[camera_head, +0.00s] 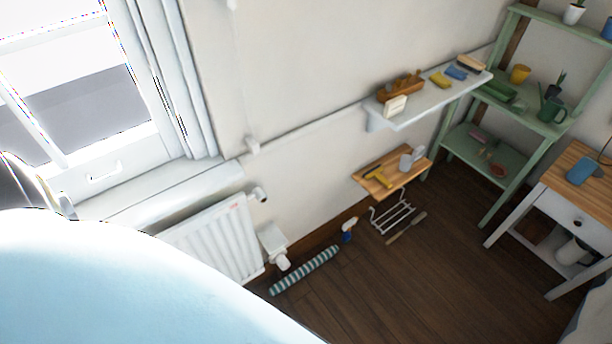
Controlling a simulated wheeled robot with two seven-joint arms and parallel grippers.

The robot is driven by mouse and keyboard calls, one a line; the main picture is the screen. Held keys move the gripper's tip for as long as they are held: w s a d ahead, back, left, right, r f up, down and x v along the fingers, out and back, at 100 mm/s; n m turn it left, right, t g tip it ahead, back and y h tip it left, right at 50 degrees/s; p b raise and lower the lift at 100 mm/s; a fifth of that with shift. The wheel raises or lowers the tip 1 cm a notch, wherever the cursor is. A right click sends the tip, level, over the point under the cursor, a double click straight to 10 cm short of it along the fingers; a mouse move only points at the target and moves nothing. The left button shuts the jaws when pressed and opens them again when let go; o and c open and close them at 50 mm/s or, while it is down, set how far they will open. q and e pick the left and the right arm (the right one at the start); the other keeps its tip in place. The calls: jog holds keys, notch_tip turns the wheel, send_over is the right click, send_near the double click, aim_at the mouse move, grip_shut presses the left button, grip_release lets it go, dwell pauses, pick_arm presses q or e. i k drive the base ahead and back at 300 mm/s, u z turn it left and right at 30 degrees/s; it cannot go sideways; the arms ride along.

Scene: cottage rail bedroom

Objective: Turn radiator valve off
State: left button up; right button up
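A white panel radiator (222,240) stands against the wall under the window sill, tilted in my view. The radiator's lower left is hidden behind a large pale blue surface. Neither of my grippers shows.
The pale blue surface (110,285) fills the lower left foreground. A striped roll (305,270) and a spray bottle (349,230) are on the floor by the wall. A low wooden shelf (402,176) is further right. The dark wooden floor (420,290) is open at right.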

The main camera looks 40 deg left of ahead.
aim_at(283, 263)
jog(key=i, duration=2)
jog(key=u, duration=4.55)
